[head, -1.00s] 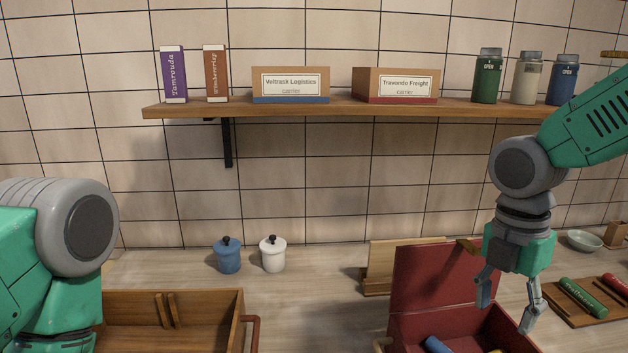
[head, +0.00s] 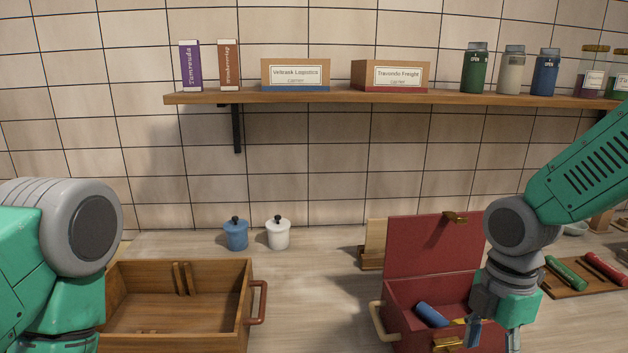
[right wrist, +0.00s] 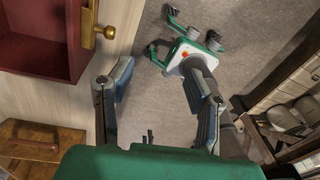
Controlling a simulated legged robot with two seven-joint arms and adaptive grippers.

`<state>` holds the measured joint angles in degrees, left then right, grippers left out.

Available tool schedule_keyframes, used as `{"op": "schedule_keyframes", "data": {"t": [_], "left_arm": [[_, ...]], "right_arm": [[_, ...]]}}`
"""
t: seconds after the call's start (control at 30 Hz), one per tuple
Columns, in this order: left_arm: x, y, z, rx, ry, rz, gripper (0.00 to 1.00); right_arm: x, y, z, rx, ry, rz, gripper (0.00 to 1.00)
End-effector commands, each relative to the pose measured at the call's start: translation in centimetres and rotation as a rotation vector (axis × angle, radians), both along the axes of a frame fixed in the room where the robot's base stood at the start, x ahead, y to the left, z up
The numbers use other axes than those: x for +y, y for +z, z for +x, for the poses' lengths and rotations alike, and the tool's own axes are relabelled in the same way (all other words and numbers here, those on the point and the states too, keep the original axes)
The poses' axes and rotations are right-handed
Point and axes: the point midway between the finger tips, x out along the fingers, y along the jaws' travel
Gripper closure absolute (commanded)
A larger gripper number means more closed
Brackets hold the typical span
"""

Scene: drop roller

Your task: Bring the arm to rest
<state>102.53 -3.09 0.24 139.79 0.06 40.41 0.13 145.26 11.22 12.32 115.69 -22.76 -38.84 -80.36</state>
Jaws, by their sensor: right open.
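My right gripper (right wrist: 160,112) is open and empty, its two fingers apart in the right wrist view. In the head view it hangs at the lower right, in front of the right side of the open red box (head: 434,248), and its fingertips run to the bottom edge. The red box's lid stands up, and a blue roller (head: 431,314) lies inside; part of the interior is hidden by my gripper. My left arm shows at the left edge of the head view, but its gripper is out of view.
An open wooden box (head: 180,333) stands at the left. A tray (head: 599,287) with a green roller (head: 566,272) and a red roller (head: 605,268) lies at the right. A wall shelf (head: 400,97) holds cartons and jars. The counter between the boxes is clear.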

Motion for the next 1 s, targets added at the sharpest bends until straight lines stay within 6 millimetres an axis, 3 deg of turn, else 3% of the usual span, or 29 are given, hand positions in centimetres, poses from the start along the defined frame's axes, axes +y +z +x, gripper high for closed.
{"op": "schedule_keyframes", "data": {"t": [0.27, 0.37, 0.5, 0.6, 0.7, 0.8, 1.0], "left_arm": [[-0.1, -2.4, -0.1, 0.001, -0.001, -0.001, 0.53], [-0.1, -3.8, -0.1, 0.001, -0.001, -0.001, 0.53], [-0.1, -6.2, -0.1, 0.001, -0.001, -0.001, 0.53], [-0.1, -7.5, -0.1, 0.001, -0.001, 0.000, 0.53], [-0.1, -8.4, -0.1, 0.001, 0.000, 0.000, 0.53], [-0.1, -8.9, -0.1, 0.001, 0.000, 0.000, 0.53], [-0.1, -8.9, -0.1, 0.001, -0.001, 0.000, 0.53]], "right_arm": [[1.5, -11.3, -3.8, 0.029, -0.385, 0.030, 0.55], [1.9, -17.5, -6.8, 0.047, -0.633, 0.026, 0.55], [1.4, -26.3, -12.6, 0.038, -1.077, -0.012, 0.55], [0.2, -30.4, -16.5, 0.007, -1.353, -0.045, 0.55], [-1.2, -32.8, -19.4, -0.037, -1.558, -0.065, 0.55], [-2.1, -33.9, -21.1, -0.073, -1.687, -0.074, 0.55], [-2.8, -34.3, -21.8, -0.098, -1.765, -0.072, 0.55]]}}
